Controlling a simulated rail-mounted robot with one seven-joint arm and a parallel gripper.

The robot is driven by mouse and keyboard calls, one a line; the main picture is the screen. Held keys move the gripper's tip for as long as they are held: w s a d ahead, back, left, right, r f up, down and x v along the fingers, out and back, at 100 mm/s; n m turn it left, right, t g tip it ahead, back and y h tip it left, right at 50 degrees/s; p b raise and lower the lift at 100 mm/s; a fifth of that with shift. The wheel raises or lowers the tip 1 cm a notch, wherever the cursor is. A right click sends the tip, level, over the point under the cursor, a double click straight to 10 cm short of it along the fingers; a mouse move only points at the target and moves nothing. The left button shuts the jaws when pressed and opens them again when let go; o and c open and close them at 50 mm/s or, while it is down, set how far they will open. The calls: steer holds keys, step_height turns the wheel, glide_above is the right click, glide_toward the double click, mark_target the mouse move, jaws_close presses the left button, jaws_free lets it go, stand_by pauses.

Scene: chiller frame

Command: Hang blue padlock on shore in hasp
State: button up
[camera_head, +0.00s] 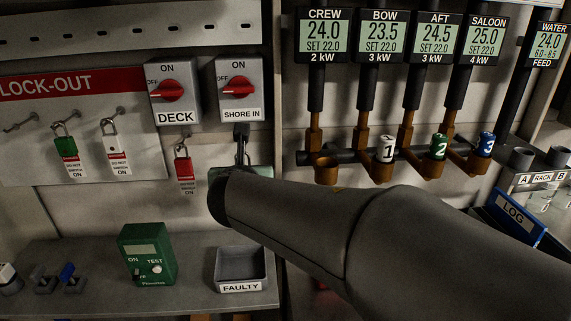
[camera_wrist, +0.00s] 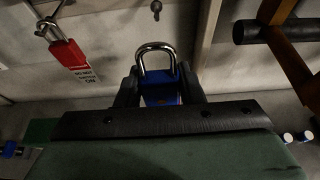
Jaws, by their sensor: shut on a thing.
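The blue padlock (camera_wrist: 161,92) is upright between the two dark fingers of my gripper (camera_wrist: 160,88), with its steel shackle pointing up. The shore switch box (camera_head: 240,88), labelled SHORE IN, has a red knob set level. Its dark hasp (camera_head: 241,131) hangs below it. In the head view a thin metal loop shows just under the hasp, above my arm. I cannot tell whether it passes through the hasp.
A red padlock (camera_head: 184,168) with a tag hangs under the DECK switch (camera_head: 173,90), left of the hasp; it also shows in the wrist view (camera_wrist: 67,53). Pipes with valves (camera_head: 382,160) are to the right. A FAULTY bin (camera_head: 241,287) and green tester (camera_head: 146,254) stand below.

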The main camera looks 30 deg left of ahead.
steer(key=r+p+x, duration=0.1)
steer(key=x, duration=0.8)
steer(key=shift+w+a+r, duration=0.15)
steer(key=shift+w+r, duration=0.15)
steer(key=shift+r, duration=0.1)
stand_by(0.4)
stand_by(0.5)
steer(key=o, duration=1.2)
steer(key=shift+c, duration=0.2)
